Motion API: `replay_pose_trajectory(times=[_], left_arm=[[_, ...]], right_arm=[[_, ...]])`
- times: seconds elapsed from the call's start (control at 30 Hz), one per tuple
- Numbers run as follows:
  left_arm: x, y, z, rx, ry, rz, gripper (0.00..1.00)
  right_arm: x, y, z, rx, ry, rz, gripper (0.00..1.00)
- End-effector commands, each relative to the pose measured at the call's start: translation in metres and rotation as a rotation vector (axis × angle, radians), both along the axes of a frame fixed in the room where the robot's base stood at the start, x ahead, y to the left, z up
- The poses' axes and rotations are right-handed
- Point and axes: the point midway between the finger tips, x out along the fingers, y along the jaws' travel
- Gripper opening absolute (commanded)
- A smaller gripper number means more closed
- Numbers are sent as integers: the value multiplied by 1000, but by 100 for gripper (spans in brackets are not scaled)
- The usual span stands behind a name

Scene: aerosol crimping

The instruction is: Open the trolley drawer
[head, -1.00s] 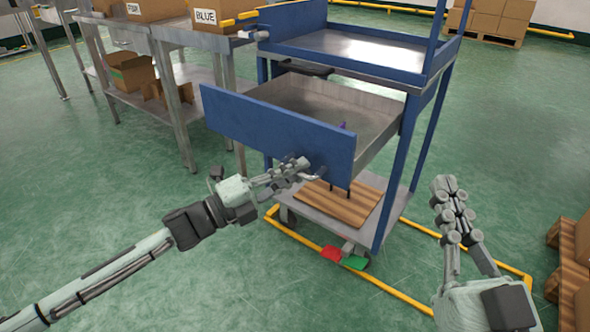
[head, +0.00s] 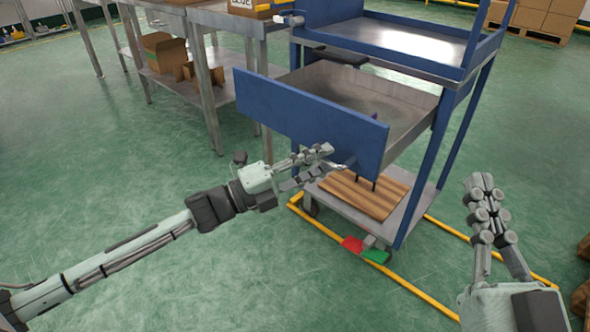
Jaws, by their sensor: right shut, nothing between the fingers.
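The blue trolley (head: 436,150) stands right of centre in the head view. Its drawer is pulled well out, with a blue front panel (head: 300,112) and a grey metal tray (head: 335,88) behind it. My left gripper (head: 326,163) is at the lower right part of the panel's outer face, beside the small handle (head: 347,164). Its fingers are spread with a gap between them, and they partly hide the handle. I cannot tell whether they touch it. My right gripper (head: 483,185) is shut and empty, right of the trolley and apart from it.
A wooden board (head: 365,194) lies on the trolley's lower shelf. Red (head: 352,244) and green (head: 375,256) pedals sit at its base, by yellow floor lines. A metal workbench (head: 215,90) with cardboard boxes stands at left. Green floor in front is clear.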

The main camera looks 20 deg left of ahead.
Motion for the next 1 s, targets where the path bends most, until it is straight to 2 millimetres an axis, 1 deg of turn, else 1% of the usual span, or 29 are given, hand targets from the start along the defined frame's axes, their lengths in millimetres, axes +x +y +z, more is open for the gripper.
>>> replay_pose_trajectory(times=[0.3, 0.5, 0.7, 1.0], left_arm=[[-47, 43, -13, 2, 6, 1, 32], [-70, 64, -17, 2, 4, 0, 32], [-78, 72, -18, 2, 1, -1, 32], [-79, 72, -18, 2, 0, -1, 32]], right_arm=[[0, 0, 0, 1, 2, 1, 0], [0, 0, 0, 1, 2, 1, 0], [0, 0, 0, 1, 2, 1, 0], [0, 0, 0, 1, 3, 1, 0]])
